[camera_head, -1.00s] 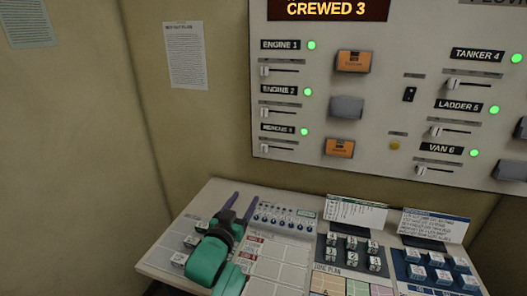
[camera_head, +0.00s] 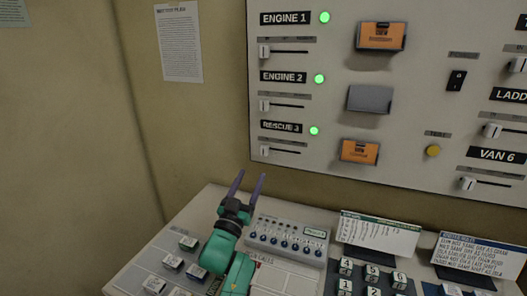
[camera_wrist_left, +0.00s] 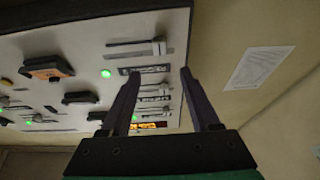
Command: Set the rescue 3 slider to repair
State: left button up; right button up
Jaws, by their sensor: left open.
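The rescue 3 slider (camera_head: 285,152) is the lowest in the panel's left column, under its black RESCUE 3 label (camera_head: 281,127). Its pale knob (camera_head: 265,151) sits at the left end of the slot, and a green lamp (camera_head: 314,131) glows beside the label. My left gripper (camera_head: 247,178) is open and empty, fingers pointing up, below and left of that slider and apart from it. In the left wrist view the panel appears upside down; the slider knob (camera_wrist_left: 159,45) shows beyond the open left gripper (camera_wrist_left: 159,73). My right gripper is not in view.
The Engine 2 slider (camera_head: 285,105) and an orange guarded button (camera_head: 360,151) are close by on the panel (camera_head: 400,180). Below are a small knob box (camera_head: 290,238), a card stand (camera_head: 378,233) and numbered keys. A paper sheet (camera_head: 180,42) hangs on the left wall.

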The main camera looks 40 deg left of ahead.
aim_at(263, 150)
pick_arm(q)
jog(key=p+x, duration=0.3)
jog(key=x, duration=0.7)
jog(key=shift+w+r, duration=0.15)
jog(key=shift+w+a, duration=0.2)
jog(key=shift+w, duration=0.2)
jog(key=shift+s, duration=0.1)
grip_shut()
dwell(0.4)
